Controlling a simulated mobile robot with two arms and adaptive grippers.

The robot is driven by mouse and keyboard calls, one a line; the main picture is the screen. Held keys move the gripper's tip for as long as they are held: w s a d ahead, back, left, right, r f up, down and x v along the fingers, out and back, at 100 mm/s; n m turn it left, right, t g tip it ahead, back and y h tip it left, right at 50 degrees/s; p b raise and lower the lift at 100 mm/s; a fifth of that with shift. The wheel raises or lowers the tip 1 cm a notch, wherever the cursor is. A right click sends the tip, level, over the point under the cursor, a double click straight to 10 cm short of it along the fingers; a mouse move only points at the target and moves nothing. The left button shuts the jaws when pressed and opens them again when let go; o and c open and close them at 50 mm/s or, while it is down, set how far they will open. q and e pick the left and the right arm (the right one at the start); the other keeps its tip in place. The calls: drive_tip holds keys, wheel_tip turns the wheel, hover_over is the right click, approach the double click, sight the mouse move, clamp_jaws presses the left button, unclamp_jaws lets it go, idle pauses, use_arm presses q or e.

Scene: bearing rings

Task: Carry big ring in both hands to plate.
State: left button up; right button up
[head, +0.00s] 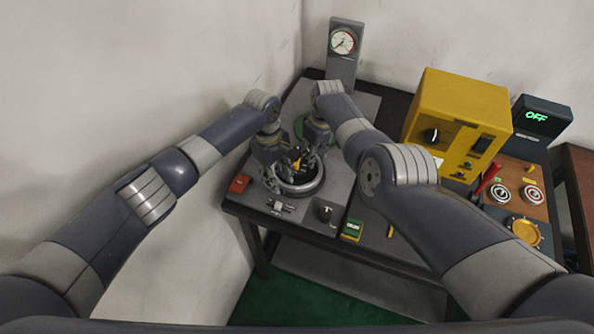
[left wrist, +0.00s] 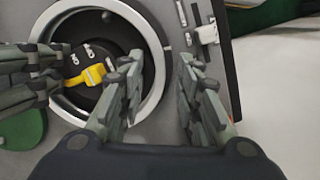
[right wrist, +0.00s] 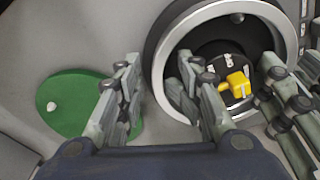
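The big ring (head: 313,189), silver-rimmed with a dark outer wall, lies on the grey bench top around a dark centre with a yellow piece (right wrist: 238,84). My left gripper (head: 268,165) is open, its fingers on either side of the ring wall in the left wrist view (left wrist: 158,75). My right gripper (head: 318,142) is open too, its fingers straddling the opposite wall in the right wrist view (right wrist: 160,90). Gaps show between fingers and wall.
A gauge post (head: 342,45) stands at the back. A yellow machine (head: 460,105) and a dark box with a green OFF display (head: 538,118) stand right. A red block (head: 240,184) and a black knob block (head: 324,210) sit near the ring. A wall is close on the left.

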drive_tip(key=shift+r, duration=0.1)
drive_tip(key=shift+w+r, duration=0.15)
drive_tip(key=shift+r, duration=0.6)
use_arm(q)
wheel_tip(320, 180, up, 12)
drive_tip(key=w+a, duration=0.1)
drive_tip(key=shift+w+a, duration=0.15)
use_arm(e)
wheel_tip(320, 180, up, 10)
drive_tip(key=s+d, duration=0.1)
drive_tip(key=shift+r, duration=0.2)
use_arm(q)
drive_tip(key=shift+f, duration=0.1)
